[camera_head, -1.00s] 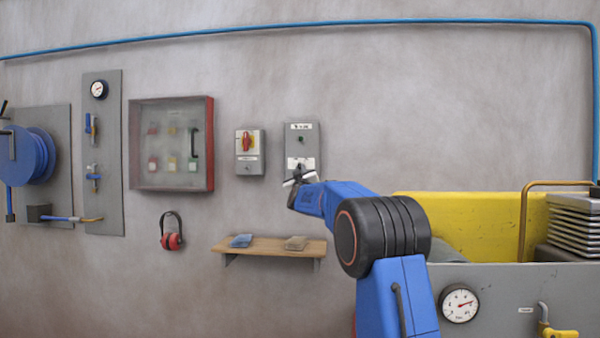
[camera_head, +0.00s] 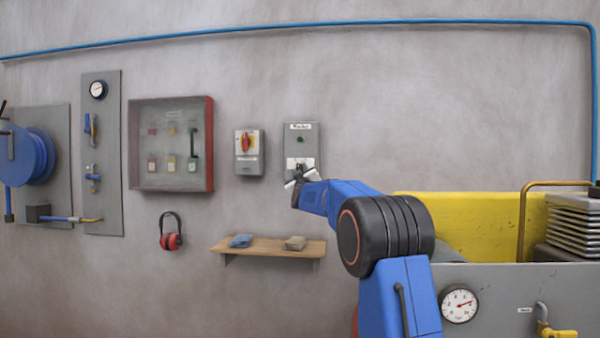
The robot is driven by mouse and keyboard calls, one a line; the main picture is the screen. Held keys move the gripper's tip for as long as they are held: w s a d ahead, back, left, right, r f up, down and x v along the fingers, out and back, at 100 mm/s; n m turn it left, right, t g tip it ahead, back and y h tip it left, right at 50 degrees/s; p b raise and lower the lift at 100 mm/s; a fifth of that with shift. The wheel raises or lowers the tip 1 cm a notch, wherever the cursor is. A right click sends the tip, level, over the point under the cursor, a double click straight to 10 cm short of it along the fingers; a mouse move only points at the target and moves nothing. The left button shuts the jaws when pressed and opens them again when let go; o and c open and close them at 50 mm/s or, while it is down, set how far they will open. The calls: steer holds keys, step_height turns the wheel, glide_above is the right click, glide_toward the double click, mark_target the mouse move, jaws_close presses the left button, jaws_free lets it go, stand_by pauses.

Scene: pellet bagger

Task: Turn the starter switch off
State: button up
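A small dark part shows at the plate beside the fingers. The switch lever and its position are hidden or too small to tell. I cannot see whether the fingers hold anything.
A glass-fronted cabinet (camera_head: 208,145) is further left. A wooden shelf (camera_head: 268,251) with two small items is below. A yellow hopper (camera_head: 470,220) stands at the right.

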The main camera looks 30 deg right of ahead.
steer(key=v, duration=1.7)
steer(key=shift+s, duration=0.15)
steer(key=shift+a+f, duration=0.1)
steer(key=s+a+f+g+y, duration=0.65)
steer(key=s+a+f, duration=0.9)
steer(key=s, duration=0.35)
steer(key=s+a+f+g, duration=0.1)
steer(key=s+f+g, duration=0.2)
steer(key=s+f, duration=0.4)
steer(key=s+a+f+m+g+y, duration=0.1)
steer(key=s+a+f+g, duration=0.1)
steer(key=s+f, duration=0.6)
steer(key=s+a+f+m+g, duration=0.1)
steer(key=s+f+g, duration=0.3)
steer(key=s, duration=1.4)
step_height(320, 180, down, 4)
steer(key=shift+s+a+y, duration=0.15)
steer(key=shift+a+y, duration=0.2)
steer(key=shift+a, duration=0.15)
